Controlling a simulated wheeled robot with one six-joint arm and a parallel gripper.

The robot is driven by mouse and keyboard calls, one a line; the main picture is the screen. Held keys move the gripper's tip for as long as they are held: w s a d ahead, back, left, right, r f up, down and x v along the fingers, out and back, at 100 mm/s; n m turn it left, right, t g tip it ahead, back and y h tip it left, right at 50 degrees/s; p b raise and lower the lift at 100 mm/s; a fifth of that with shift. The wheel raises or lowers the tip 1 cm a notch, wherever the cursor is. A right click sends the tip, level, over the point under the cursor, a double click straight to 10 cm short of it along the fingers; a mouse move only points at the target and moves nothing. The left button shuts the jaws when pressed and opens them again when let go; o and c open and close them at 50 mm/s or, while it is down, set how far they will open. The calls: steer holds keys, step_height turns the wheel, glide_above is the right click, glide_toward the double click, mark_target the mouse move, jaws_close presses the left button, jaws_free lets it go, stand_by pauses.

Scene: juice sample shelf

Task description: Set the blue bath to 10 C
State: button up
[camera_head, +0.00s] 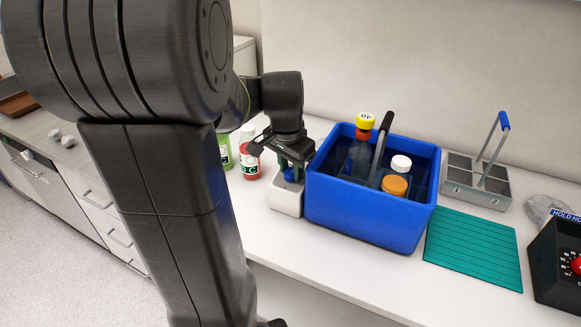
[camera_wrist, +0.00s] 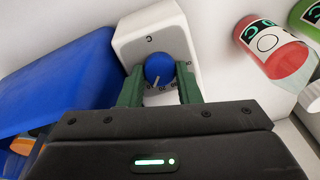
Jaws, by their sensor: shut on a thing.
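The blue bath (camera_head: 365,214) is a deep blue box on the white counter. Its white control unit (camera_head: 286,197) stands against its left side and carries a blue knob (camera_head: 289,174). In the wrist view the knob (camera_wrist: 159,68) has a pale pointer line toward the numbered marks on the white face (camera_wrist: 140,32). The marks are partly hidden and too small to read surely. My gripper (camera_wrist: 160,86) has its green fingers on both sides of the knob, shut on it. In the head view my gripper (camera_head: 291,160) comes down over the unit from above.
In the bath are bottles with a yellow cap (camera_head: 366,121), a white cap (camera_head: 401,162) and an orange cap (camera_head: 395,185). Red (camera_head: 250,163) and green (camera_head: 225,150) bottles stand left. A teal mat (camera_head: 474,247), metal rack (camera_head: 460,180) and black dial box (camera_head: 555,265) stand right.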

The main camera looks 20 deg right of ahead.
steer(key=shift+m, duration=0.3)
stand_by(0.4)
steer(key=o, duration=1)
steer(key=shift+c, duration=0.2)
step_height(320, 180, up, 14)
steer(key=s+a, duration=0.1)
steer(key=s, duration=0.1)
steer(key=shift+a+f, duration=0.2)
steer(key=shift+a, duration=0.15)
steer(key=f, duration=0.4)
steer(key=w+d+f, duration=0.1)
steer(key=f, duration=0.4)
steer(key=w+f, duration=0.1)
steer(key=f, duration=0.3)
steer(key=shift+d+f, duration=0.35)
